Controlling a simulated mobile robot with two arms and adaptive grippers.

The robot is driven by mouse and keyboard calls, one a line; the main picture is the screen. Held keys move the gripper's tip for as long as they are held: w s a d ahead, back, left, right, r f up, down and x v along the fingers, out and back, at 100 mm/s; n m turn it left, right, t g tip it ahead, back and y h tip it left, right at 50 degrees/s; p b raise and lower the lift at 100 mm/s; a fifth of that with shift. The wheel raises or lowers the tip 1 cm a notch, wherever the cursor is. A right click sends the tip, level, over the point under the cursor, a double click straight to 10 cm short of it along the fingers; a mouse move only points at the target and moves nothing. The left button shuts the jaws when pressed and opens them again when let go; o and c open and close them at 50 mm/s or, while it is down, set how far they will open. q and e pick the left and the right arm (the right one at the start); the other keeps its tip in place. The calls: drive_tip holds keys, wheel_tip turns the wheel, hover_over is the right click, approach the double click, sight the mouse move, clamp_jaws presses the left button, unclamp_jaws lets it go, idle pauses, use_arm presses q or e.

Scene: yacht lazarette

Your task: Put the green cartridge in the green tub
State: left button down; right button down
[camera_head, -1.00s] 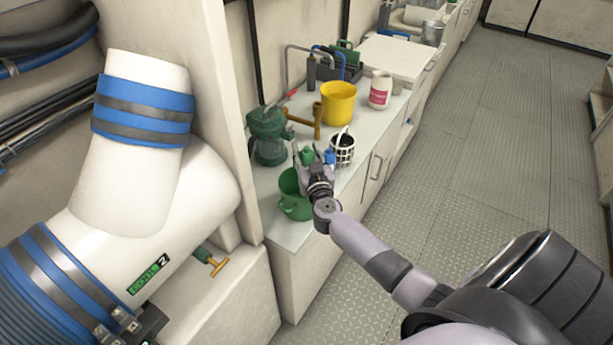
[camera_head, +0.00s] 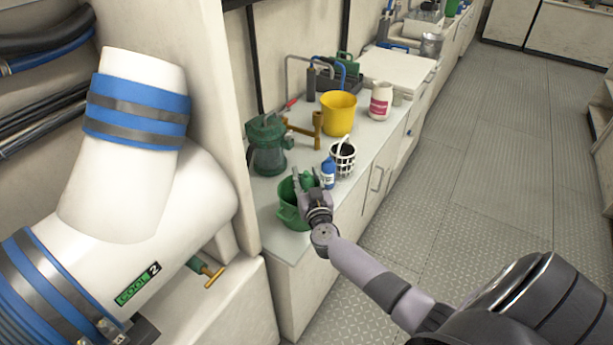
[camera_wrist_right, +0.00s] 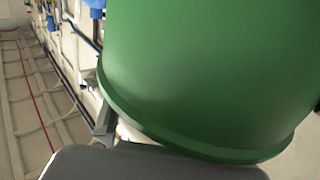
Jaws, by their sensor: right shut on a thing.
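The green tub (camera_head: 288,214) stands near the front end of the white counter in the head view, partly hidden by my right gripper. My right gripper (camera_head: 307,184) is shut on the green cartridge (camera_head: 308,179), which shows between its fingers. Gripper and cartridge overlap the tub's mouth at its right side. I cannot tell whether the cartridge is above the rim or partly inside. In the right wrist view a large green rounded body with a flanged edge, which looks like the cartridge (camera_wrist_right: 215,65), fills most of the picture. My left gripper is not in view.
A blue bottle (camera_head: 328,172) and a white basket (camera_head: 343,158) stand just right of the gripper. A green-topped strainer (camera_head: 267,146) stands behind the tub. A yellow bucket (camera_head: 338,114) and a white bottle (camera_head: 380,101) are farther back. A large white pipe (camera_head: 130,200) fills the left.

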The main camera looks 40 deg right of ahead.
drive_tip(key=shift+f, duration=0.2)
drive_tip(key=c, duration=1.5)
unclamp_jaws()
drive_tip(key=shift+s, duration=0.1)
drive_tip(key=o, duration=0.5)
drive_tip(key=shift+s+a+f, duration=0.1)
drive_tip(key=shift+f, duration=0.1)
drive_tip(key=shift+c, duration=0.2)
drive_tip(key=shift+r, duration=0.35)
drive_tip(key=shift+s+a, duration=0.1)
drive_tip(key=shift+s, duration=0.15)
drive_tip(key=p+v, duration=0.1)
drive_tip(key=v, duration=1)
drive_tip(key=shift+r+p, duration=0.35)
drive_tip(key=shift+p, duration=0.05)
